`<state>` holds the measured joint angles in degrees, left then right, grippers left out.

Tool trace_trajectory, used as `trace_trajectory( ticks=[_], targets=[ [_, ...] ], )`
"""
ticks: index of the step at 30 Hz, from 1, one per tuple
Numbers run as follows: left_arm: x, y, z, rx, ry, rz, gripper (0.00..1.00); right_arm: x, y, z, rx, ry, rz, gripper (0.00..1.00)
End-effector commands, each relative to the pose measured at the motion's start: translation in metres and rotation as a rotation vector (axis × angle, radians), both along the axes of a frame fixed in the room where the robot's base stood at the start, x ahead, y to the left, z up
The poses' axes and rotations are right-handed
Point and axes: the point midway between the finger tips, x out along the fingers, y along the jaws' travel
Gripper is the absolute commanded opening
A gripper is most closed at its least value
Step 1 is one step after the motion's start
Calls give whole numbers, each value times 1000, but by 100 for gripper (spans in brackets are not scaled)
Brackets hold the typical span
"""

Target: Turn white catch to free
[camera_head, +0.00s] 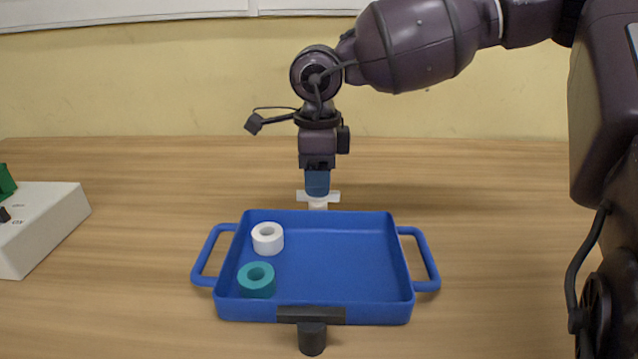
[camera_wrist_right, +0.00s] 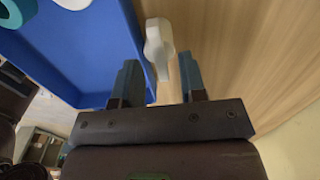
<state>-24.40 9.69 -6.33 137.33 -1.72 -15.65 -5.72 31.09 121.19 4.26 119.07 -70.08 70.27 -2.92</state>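The white catch (camera_head: 319,199) is at the far side of the blue tray (camera_head: 325,217), its crossbar lying left to right in the head view. In the right wrist view the white catch (camera_wrist_right: 158,42) stands beside the tray wall, ahead of and partly between my fingers. My right gripper (camera_head: 317,186) points down over the catch, its blue fingers overlapping the catch's top in the head view. In the right wrist view the gripper (camera_wrist_right: 159,76) is open, with a gap around the catch; I see no grip on it. My left gripper is not in view.
A white ring (camera_head: 267,238) and a teal ring (camera_head: 257,280) lie in the tray's left part. A black catch (camera_head: 312,335) is at the tray's near side. A white box (camera_head: 38,225) stands at the left. The table between is clear.

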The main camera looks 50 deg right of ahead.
Motion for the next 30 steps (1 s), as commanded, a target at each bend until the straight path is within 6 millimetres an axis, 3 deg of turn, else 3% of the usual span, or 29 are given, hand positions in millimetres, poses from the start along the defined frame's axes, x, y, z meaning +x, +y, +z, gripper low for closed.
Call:
trace_trajectory(
  ticks=[3, 12, 18, 30],
  targets=[
    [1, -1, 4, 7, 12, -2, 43, 0, 0, 29, -1, -11, 1, 38],
    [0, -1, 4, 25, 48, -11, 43, 0, 0, 76, -1, -6, 1, 38],
    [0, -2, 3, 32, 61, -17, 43, 0, 0, 88, 0, -3, 2, 38],
    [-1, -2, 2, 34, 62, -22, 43, 0, 0, 89, 0, -1, 2, 38]
  ],
)
